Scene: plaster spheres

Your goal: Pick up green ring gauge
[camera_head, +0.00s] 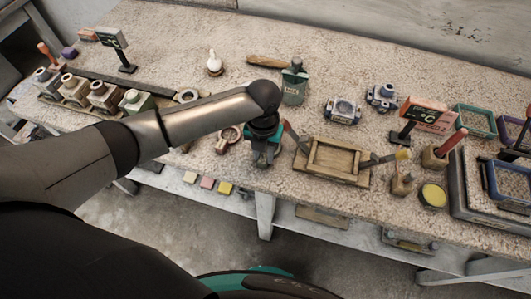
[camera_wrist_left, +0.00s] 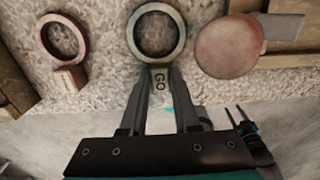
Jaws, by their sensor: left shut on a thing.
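In the left wrist view, a ring gauge (camera_wrist_left: 138,32) with a dull grey-green rim and a handle marked "GO" points away from my left gripper (camera_wrist_left: 160,78). The gripper's two fingers are shut on that handle, one on each side. I cannot tell whether the ring touches the speckled bench or is just above it. In the head view my left gripper (camera_head: 262,150) is at the bench's front edge, and the held gauge is hidden there by the gripper and arm. My right gripper is in neither view.
A red ring gauge (camera_wrist_left: 46,38) lies left of the held one; a reddish disc (camera_wrist_left: 230,46) is close on its right. Several block-like items line the bench's left.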

